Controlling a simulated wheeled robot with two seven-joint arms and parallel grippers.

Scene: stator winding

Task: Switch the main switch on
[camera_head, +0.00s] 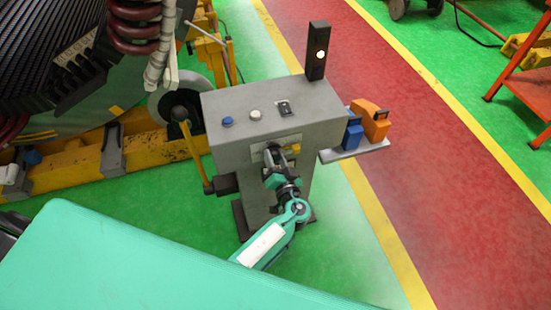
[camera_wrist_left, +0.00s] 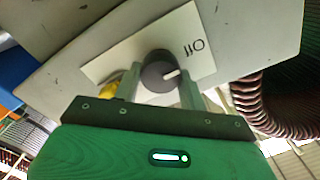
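The main switch is a dark round knob (camera_wrist_left: 158,72) with a white pointer mark, on a pale label plate (camera_wrist_left: 120,58). Lettering that reads OFF upside down stands on the plate to the right of the knob in the left wrist view. The pointer aims right and slightly up. The switch is on the front of a grey control cabinet (camera_head: 240,116). My left gripper (camera_wrist_left: 160,78) is at the plate with one finger on each side of the knob. I cannot tell whether the fingers press on it. In the head view my left gripper (camera_head: 277,158) largely covers the knob.
The cabinet top carries a blue button (camera_head: 228,121), a white button (camera_head: 255,114), a small black switch (camera_head: 285,108) and a black post with a lit lamp (camera_head: 317,50). Blue and orange connectors (camera_head: 371,119) sit on a side shelf. A yellow-handled lever (camera_head: 194,152) stands at left.

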